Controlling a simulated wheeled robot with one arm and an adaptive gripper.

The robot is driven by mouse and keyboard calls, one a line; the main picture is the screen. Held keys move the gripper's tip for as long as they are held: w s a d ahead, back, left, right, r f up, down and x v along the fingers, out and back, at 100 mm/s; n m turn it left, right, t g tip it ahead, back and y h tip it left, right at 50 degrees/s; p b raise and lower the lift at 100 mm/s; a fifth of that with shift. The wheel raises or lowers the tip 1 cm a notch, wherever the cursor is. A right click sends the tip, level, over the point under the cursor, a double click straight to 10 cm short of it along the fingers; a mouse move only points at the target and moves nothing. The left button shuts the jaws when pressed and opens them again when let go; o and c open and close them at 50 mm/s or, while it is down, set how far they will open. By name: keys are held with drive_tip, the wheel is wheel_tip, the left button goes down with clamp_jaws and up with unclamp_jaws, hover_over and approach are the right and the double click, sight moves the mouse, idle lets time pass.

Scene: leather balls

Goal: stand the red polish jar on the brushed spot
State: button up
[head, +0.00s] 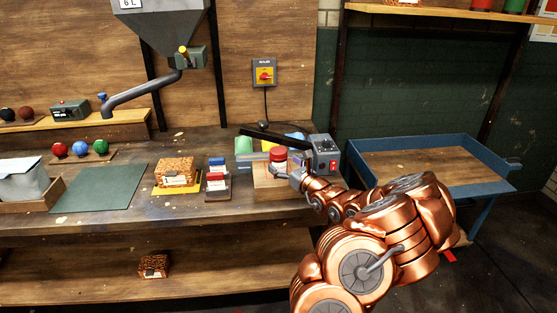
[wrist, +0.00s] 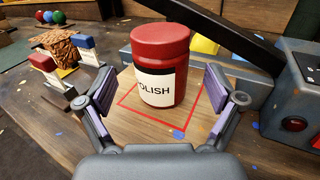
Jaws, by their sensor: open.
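The red polish jar (wrist: 160,60), with a red lid and a white label, stands upright in the wrist view. It is inside a red square outline (wrist: 124,103) on a pale wooden surface. In the head view the jar (head: 278,154) stands on the pale wooden block (head: 268,183) at the bench's right end. My gripper (wrist: 160,90) is open, with one finger to each side of the jar and gaps between pads and jar. In the head view the gripper (head: 288,171) is partly hidden by my arm. I cannot tell whether the red-outlined area is brushed.
A grey machine with a long dark lever (wrist: 215,28) stands close behind and right of the jar. Red and blue holders (head: 217,176) and a brown bundle (head: 175,171) lie left. A green mat (head: 97,187) lies farther left. A blue-rimmed table (head: 415,141) stands right.

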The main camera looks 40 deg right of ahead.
sight(279, 150)
drive_tip(key=shift+w+d+r+p, duration=0.1)
drive_tip(key=shift+w+d+p, duration=0.15)
drive_tip(key=shift+w, duration=0.65)
drive_tip(key=shift+w+d+r+p, duration=0.15)
drive_tip(key=shift+w+p, duration=0.15)
drive_tip(key=shift+w, duration=0.55)
drive_tip(key=shift+f, duration=0.1)
drive_tip(key=c, duration=1.6)
drive_tip(key=shift+c, duration=0.2)
drive_tip(key=shift+r+b, duration=0.75)
drive_tip(key=shift+r, duration=1.05)
drive_tip(key=s+a+r+b, duration=0.1)
drive_tip(key=s+a+b, duration=0.8)
drive_tip(key=s, duration=0.3)
drive_tip(key=shift+s+a+r+b, duration=0.15)
drive_tip(key=shift+s+a+b, duration=0.15)
drive_tip(key=shift+b, duration=0.2)
